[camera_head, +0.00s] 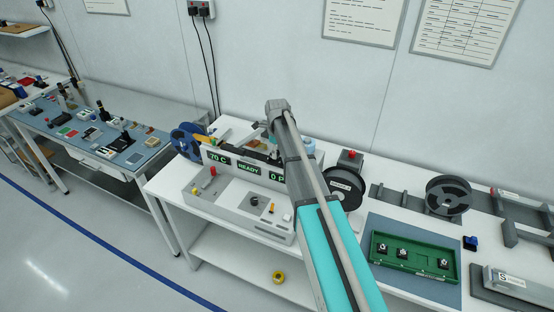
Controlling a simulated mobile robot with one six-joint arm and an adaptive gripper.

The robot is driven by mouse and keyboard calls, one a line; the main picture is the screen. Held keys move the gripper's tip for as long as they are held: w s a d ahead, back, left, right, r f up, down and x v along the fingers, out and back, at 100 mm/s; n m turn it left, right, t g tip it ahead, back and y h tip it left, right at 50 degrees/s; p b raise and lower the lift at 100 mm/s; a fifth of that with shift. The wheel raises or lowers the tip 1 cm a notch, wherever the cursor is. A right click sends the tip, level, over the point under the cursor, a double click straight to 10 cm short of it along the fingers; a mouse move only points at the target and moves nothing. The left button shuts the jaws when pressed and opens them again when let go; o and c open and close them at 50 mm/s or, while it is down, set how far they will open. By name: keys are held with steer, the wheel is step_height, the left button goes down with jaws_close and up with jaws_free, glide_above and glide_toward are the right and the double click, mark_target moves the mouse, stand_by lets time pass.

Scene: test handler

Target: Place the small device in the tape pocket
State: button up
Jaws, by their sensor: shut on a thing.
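My arm reaches over the test handler (223,198), and its wrist end is above the machine's back part. My gripper (263,127) shows only in small part behind the wrist. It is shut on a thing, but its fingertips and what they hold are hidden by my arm. The dark tape track (240,155) runs along the back of the handler, between a blue reel (186,141) at left and a black reel (346,190) at right. The tape pocket cannot be made out. Small dark devices (402,253) sit in a green tray (423,267) at the right.
The handler's panel shows green readouts (249,168). A red button box (350,160) stands behind the black reel. Another black reel (448,195) stands on a rail at right. A blue-topped bench (95,135) with tools is at left. A yellow roll (279,277) lies below.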

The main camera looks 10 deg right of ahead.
steer(key=shift+f+b, duration=0.95)
steer(key=shift+f, duration=0.3)
steer(key=shift+s+f, duration=0.1)
steer(key=shift+f, duration=0.1)
steer(key=o, duration=1)
steer(key=shift+o, duration=0.2)
steer(key=shift+r, duration=0.15)
step_height(320, 180, up, 12)
steer(key=p, duration=1.2)
steer(key=shift+r, duration=0.1)
